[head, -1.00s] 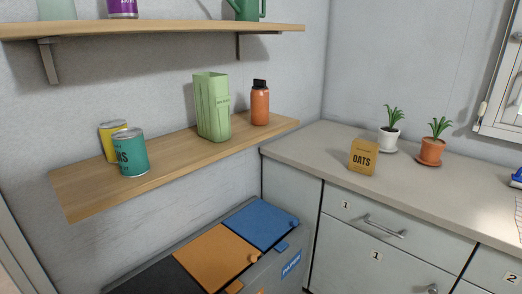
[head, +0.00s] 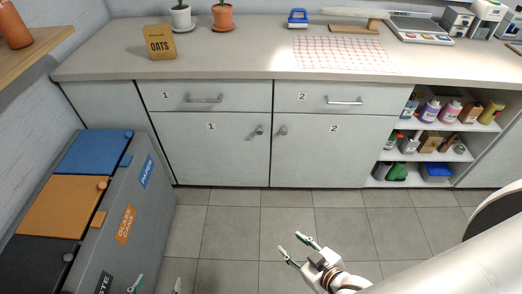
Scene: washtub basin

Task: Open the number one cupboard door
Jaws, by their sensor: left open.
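The number one cupboard door (head: 205,155) is a light grey panel marked 1, shut flush under the number one drawer (head: 190,97). Its small metal handle (head: 257,132) is at the upper right of the door. My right gripper (head: 289,242) is over the floor, below and right of the door in the head view. Its two greenish fingers are apart with nothing between them. My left gripper (head: 157,284) shows only its fingertips at the bottom edge. They are apart and empty, beside the bin unit; the rest is cut off. Neither gripper touches the door.
The grey sorting bins (head: 135,190) stand at the left, near the door's left side. The number two door (head: 320,152) is shut, with its handle (head: 283,131) close to the number one handle. Open shelves (head: 425,155) hold goods at the right. Tiled floor before the doors is clear.

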